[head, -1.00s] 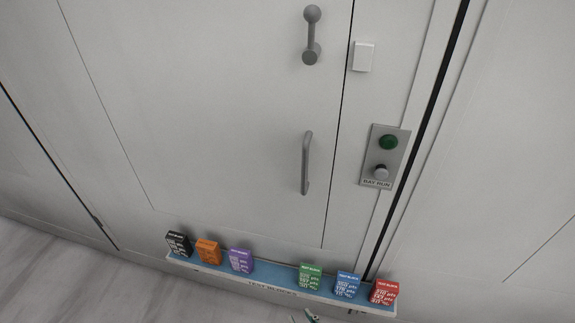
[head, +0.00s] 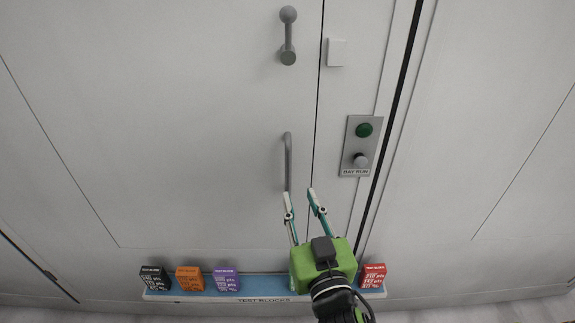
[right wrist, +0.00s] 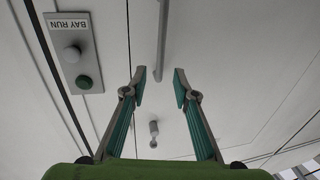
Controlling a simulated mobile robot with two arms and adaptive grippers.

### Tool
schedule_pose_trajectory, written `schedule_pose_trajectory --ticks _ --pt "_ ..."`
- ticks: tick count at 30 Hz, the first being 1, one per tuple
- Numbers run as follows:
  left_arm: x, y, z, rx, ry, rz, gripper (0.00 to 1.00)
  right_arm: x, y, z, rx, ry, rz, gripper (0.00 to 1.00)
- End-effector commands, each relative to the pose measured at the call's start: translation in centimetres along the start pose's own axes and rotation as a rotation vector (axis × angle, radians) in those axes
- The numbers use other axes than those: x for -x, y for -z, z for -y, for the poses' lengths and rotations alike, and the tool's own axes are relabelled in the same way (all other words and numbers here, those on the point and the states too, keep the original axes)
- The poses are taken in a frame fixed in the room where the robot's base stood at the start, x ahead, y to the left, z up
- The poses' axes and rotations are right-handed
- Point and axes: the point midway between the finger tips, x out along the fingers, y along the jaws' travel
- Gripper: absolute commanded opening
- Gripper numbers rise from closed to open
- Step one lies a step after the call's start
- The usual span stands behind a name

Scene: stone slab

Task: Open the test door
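The test door (head: 190,120) is a pale grey panel, flush and shut, with a dark seam along its right edge. A grey vertical bar handle (head: 288,160) is on it near that seam, with a grey knobbed handle (head: 288,35) above. My right gripper (head: 299,193) is open and empty, its fingertips at the bar handle's lower end in the head view. In the right wrist view the bar handle (right wrist: 162,40) lines up with the gap between the open fingertips (right wrist: 160,71). I cannot tell whether they touch. My left gripper is not in view.
A BAY RUN panel (head: 348,145) with a green button (head: 364,130) and a grey knob (head: 360,160) is right of the seam, below a white plate (head: 336,52). A blue ledge (head: 255,284) below holds several blocks, including a red block (head: 373,275). My gripper hides part of it.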

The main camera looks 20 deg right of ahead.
Motion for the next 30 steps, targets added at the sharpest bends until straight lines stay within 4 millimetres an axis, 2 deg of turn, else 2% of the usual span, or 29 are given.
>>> schedule_pose_trajectory --ticks 4,12,18,24,30 --pt "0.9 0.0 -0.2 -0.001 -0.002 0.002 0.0 -2.7 0.3 0.1 0.003 0.001 -0.004 0.27" --pt "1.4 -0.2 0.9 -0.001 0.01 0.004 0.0 -7.4 0.2 0.0 0.003 0.001 -0.003 0.27" --pt "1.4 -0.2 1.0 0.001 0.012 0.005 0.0 -10.1 0.0 0.0 0.002 0.001 -0.001 0.27" --pt "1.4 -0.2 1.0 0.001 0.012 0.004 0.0 -11.3 0.0 0.0 0.001 0.001 0.0 0.27" --pt "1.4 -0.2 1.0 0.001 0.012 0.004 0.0 -11.5 0.0 0.0 0.001 0.001 0.001 0.27"
